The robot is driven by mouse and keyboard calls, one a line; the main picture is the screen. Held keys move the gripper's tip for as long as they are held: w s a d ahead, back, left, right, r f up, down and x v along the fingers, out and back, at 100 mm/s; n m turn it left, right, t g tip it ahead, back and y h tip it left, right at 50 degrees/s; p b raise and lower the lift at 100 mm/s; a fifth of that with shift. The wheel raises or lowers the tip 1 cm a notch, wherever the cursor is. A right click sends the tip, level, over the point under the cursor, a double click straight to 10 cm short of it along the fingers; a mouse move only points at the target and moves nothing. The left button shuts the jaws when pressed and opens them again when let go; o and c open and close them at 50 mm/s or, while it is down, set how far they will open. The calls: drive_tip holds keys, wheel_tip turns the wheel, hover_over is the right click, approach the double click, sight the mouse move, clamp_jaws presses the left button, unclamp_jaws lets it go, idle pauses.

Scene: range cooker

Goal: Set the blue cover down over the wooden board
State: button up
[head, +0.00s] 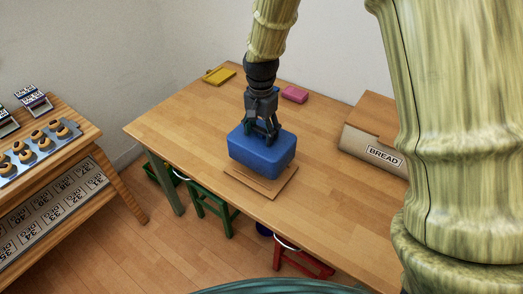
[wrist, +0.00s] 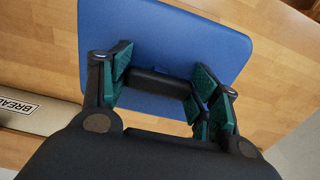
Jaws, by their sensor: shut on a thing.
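The blue cover (head: 262,152) is a rounded box shape, seen in the head view near the middle of the table. The wooden board (head: 261,183) lies flat on the table beneath it, with its front and side edges showing. I cannot tell whether the cover touches the board or hangs just above it. My gripper (head: 268,130) is above the cover, pointing down, shut on its top. In the wrist view my gripper's green pads (wrist: 165,85) close on a dark handle bar on top of the blue cover (wrist: 155,35). The board is hidden there.
A bread box (head: 372,150) marked BREAD stands at the table's right. A pink block (head: 294,94) and a yellow tray (head: 219,75) lie at the back. Green (head: 212,205) and red (head: 300,260) stools stand by the front edge. The table's left part is clear.

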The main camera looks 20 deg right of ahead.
drive_tip(key=shift+f+p, duration=0.45)
drive_tip(key=shift+f, duration=2.8)
drive_tip(key=o, duration=1.1)
drive_tip(key=shift+f, duration=0.1)
wheel_tip(320, 180, up, 12)
drive_tip(key=shift+r+b, duration=0.15)
drive_tip(key=shift+b, duration=0.85)
